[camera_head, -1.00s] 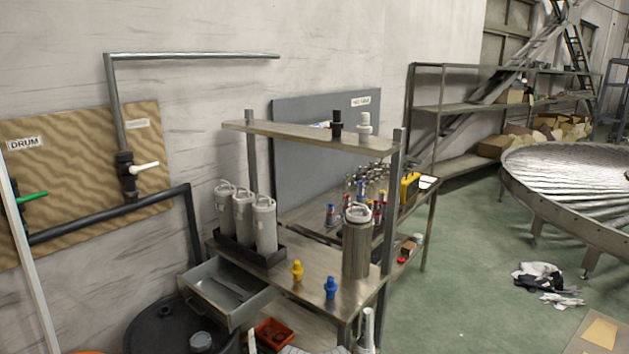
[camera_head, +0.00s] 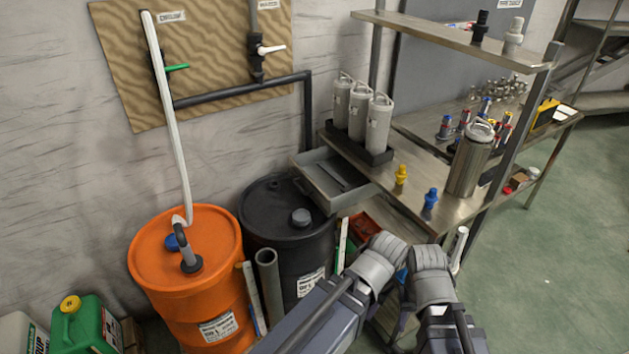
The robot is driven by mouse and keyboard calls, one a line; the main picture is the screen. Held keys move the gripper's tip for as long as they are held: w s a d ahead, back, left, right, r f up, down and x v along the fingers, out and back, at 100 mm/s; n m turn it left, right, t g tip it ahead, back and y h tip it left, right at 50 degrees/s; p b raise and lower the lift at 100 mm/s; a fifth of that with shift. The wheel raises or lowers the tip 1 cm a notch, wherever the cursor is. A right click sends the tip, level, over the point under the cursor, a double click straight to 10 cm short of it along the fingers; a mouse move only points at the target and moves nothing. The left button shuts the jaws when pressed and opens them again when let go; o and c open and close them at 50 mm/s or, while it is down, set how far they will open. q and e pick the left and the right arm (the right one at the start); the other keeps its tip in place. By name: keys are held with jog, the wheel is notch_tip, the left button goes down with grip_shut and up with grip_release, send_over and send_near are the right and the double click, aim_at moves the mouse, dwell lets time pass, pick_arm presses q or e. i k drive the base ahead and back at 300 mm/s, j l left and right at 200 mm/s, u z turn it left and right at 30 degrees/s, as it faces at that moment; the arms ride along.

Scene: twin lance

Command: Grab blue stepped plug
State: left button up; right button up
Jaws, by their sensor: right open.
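The blue stepped plug (camera_head: 430,199) stands upright on the steel bench top (camera_head: 408,195), near its front edge. A yellow stepped plug (camera_head: 401,175) stands just behind and left of it. My right gripper (camera_head: 431,262) is at the bottom of the view, below and in front of the bench edge, apart from the blue plug. It is open, with nothing seen in it. My left arm (camera_head: 374,262) is close beside it on the left; its fingers are not clear enough to read.
A metal canister (camera_head: 469,163) stands right of the plugs, and grey cylinders (camera_head: 357,110) stand in a rack behind. An open drawer tray (camera_head: 322,185) juts out at left. An upper shelf (camera_head: 455,38) overhangs the bench. Orange (camera_head: 185,262) and black (camera_head: 285,225) drums stand left.

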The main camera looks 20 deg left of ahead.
aim_at(430, 198)
jog(key=i+l+u, duration=0.15)
jog(key=l, duration=0.15)
jog(key=i+l+u, duration=0.1)
jog(key=l, duration=0.25)
jog(key=i+l+u, duration=0.15)
jog(key=l, duration=0.2)
jog(key=l+u, duration=0.15)
jog(key=l, duration=0.15)
